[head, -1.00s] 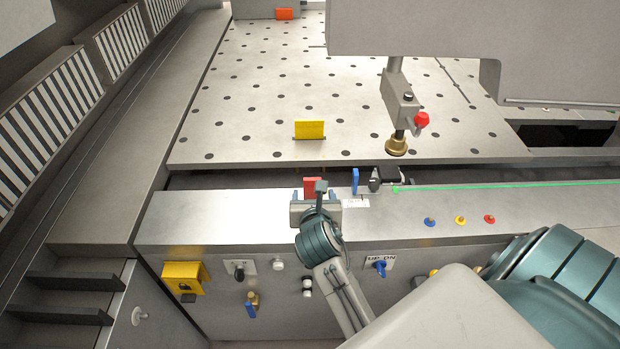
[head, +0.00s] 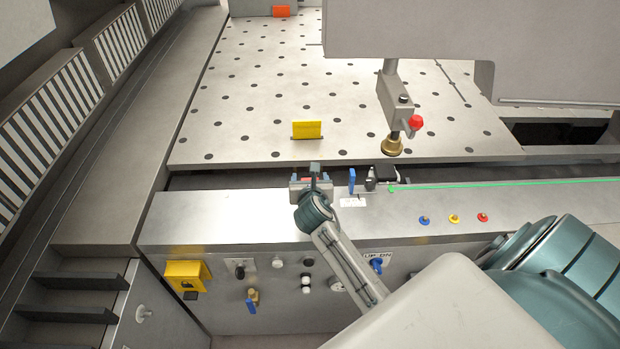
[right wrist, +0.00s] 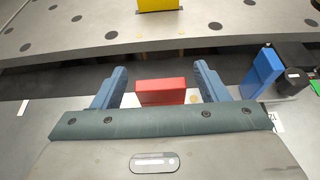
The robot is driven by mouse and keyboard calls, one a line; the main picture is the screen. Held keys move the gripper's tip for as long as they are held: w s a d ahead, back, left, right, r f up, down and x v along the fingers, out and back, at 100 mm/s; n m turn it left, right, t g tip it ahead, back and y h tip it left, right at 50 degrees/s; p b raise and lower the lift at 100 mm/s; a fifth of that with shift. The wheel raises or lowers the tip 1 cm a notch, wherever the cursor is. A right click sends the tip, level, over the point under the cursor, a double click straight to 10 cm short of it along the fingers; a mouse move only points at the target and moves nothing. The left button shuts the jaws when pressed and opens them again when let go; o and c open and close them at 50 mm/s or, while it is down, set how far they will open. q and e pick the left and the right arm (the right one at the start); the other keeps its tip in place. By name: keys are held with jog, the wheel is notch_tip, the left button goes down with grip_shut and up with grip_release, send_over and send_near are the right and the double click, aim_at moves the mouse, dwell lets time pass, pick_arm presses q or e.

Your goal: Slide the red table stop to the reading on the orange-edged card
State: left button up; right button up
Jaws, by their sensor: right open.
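The red table stop (right wrist: 162,91) stands between the two blue fingers of my right gripper (right wrist: 160,84) in the right wrist view. The fingers are spread, with a gap on each side of the stop. In the head view the right gripper (head: 311,182) is at the front rail and hides most of the stop. A blue block (right wrist: 262,72) stands to the right, beside a small dark clamp; it also shows in the head view (head: 352,181). A small white label (head: 352,202) lies in front of it. I cannot make out an orange-edged card. The left gripper is not in view.
A yellow plate (head: 306,130) stands on the perforated table (head: 240,110) behind the rail. A hanging post with a red knob (head: 416,122) is at the right. Coloured buttons (head: 453,219) and a green line (head: 480,184) mark the front ledge, whose left part is bare.

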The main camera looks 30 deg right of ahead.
jog(key=c, duration=1.4)
jog(key=shift+s+a, duration=0.35)
jog(key=shift+s, duration=0.2)
jog(key=shift+s+a, duration=0.35)
jog(key=shift+s, duration=0.3)
jog(key=o, duration=1.4)
jog(key=shift+w, duration=0.2)
